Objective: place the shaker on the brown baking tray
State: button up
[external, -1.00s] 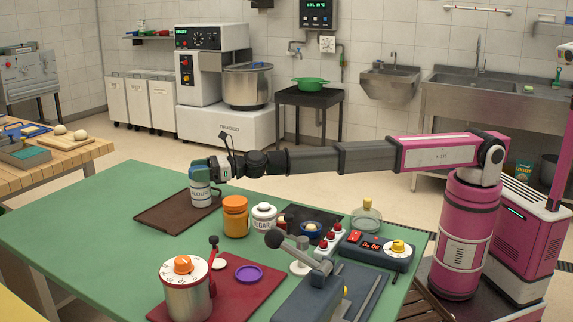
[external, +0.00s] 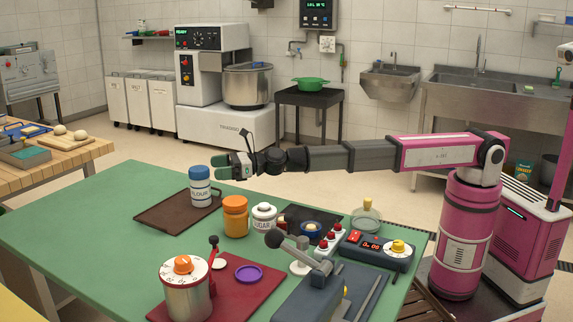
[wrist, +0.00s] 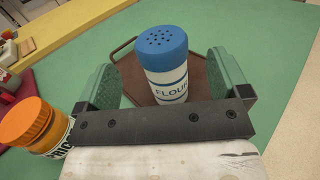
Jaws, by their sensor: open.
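The shaker (external: 200,188) is white with a blue perforated lid and a FLOUR label. It stands upright on the brown baking tray (external: 155,217), on the tray's right part. In the wrist view the shaker (wrist: 164,75) stands ahead of my gripper (wrist: 165,80), between the lines of its two green fingers, with the tray (wrist: 128,68) under it. My gripper (external: 232,167) is open and empty, to the right of the shaker and apart from it in the external view.
An orange-lidded jar (external: 235,216) and a white sugar jar (external: 264,217) stand right of the tray. A red mat (external: 245,296) with a dial timer (external: 186,288) lies in front. The green tabletop left of the tray (external: 90,225) is clear.

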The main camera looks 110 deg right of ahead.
jog(key=s, duration=0.5)
jog(key=shift+s, duration=0.3)
